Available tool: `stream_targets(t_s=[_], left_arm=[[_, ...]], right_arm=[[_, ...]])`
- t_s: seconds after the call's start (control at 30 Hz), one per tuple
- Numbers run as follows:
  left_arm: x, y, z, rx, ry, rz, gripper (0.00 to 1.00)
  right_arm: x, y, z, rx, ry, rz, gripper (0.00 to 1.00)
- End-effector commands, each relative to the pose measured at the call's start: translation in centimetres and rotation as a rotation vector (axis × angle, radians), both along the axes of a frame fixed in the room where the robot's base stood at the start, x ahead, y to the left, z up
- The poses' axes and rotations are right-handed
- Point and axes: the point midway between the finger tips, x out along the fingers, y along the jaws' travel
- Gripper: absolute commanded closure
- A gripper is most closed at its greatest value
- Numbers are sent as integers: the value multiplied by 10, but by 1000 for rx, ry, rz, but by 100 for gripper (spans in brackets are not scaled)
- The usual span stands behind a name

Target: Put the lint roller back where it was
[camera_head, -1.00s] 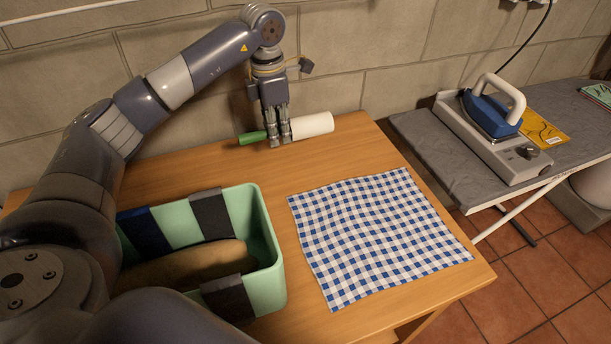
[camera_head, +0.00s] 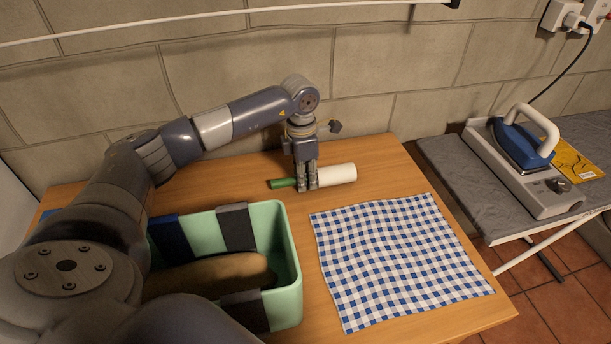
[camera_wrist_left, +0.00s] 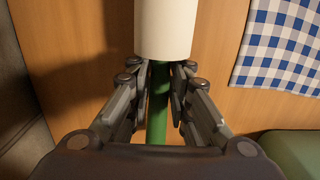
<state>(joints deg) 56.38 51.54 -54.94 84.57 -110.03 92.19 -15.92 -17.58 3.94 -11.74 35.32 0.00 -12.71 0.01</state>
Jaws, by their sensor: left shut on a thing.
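The lint roller has a white roll (camera_head: 337,174) and a green handle (camera_head: 284,184). It lies level at the back of the wooden table, its roll to the right. My left gripper (camera_head: 307,188) points down and is shut on the lint roller where the handle meets the roll. In the left wrist view, the green handle (camera_wrist_left: 157,105) runs between my fingers and the white roll (camera_wrist_left: 163,28) is just beyond the tips. I cannot tell whether the roller touches the table. My right gripper is not in view.
A blue-and-white checked cloth (camera_head: 395,255) lies in front of the roller. A mint-green bin (camera_head: 288,285) with a brown item (camera_head: 215,272) stands at the front left. A stone wall (camera_head: 230,75) rises behind. An ironing board (camera_head: 465,190) with an iron (camera_head: 525,145) is at right.

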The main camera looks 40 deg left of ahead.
Motion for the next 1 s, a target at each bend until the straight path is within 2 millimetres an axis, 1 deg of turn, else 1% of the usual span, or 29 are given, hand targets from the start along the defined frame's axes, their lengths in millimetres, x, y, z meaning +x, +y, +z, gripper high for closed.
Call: stream_targets(t_s=[0.1,0.13,0.17,0.2,0.23,0.53,0.63,0.67,0.77,1.0], left_arm=[[0,0,-4,0,0,0,100],[0,0,-4,0,0,0,79],[0,0,-3,0,0,0,72],[0,0,-3,0,0,0,63],[0,0,-3,0,0,0,61],[0,0,-2,0,0,0,61],[0,0,3,1,-1,0,61],[0,1,5,1,-2,1,61],[0,1,21,0,-5,1,61],[-2,3,73,0,-6,0,61]], right_arm=[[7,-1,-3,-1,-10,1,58],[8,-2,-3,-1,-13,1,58],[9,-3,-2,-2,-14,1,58],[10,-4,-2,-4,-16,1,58],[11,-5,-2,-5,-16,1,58],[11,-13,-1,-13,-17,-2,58],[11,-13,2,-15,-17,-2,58],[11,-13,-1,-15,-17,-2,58],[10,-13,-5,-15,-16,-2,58],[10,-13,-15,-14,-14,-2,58]])
